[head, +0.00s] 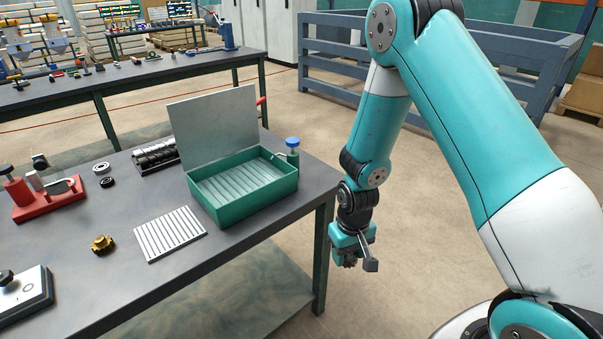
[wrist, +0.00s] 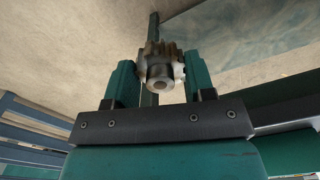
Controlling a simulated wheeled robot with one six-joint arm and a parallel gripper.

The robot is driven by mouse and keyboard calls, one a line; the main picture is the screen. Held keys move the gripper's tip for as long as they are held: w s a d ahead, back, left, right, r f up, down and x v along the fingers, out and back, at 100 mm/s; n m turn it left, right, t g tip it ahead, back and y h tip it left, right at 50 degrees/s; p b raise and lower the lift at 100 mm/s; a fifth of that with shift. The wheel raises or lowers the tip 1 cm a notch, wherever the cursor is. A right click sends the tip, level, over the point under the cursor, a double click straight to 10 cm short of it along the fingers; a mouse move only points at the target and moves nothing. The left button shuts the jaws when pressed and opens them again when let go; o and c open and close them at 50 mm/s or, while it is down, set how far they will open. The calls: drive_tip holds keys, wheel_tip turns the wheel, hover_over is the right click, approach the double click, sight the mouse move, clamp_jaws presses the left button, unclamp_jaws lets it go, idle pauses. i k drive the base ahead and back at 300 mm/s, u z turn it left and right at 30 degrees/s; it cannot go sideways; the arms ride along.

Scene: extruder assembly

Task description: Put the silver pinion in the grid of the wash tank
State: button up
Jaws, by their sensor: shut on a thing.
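The silver pinion (wrist: 161,66) is a small toothed gear with a bored hub. In the wrist view it sits between the fingers of my gripper (wrist: 160,85), which is shut on it. In the head view my gripper (head: 352,258) hangs off the right end of the table, pointing down, with the pinion barely visible at its tip. The wash tank (head: 238,204) is a green box on the table with its grey lid (head: 214,128) standing open. The slatted grid (head: 240,183) inside it shows and looks empty. My gripper is apart from the tank, to its right and lower in the picture.
A blue-capped post (head: 292,146) stands at the tank's right corner. A slatted white plate (head: 170,234) and a brass gear (head: 102,244) lie left of the tank. A red fixture (head: 48,198) and a black rack (head: 156,157) stand farther left. Blue railing (head: 430,75) is behind my arm.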

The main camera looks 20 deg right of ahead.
sight(258, 178)
drive_tip(key=z, duration=1.25)
drive_tip(key=i, duration=1.3)
drive_tip(key=u, duration=1.25)
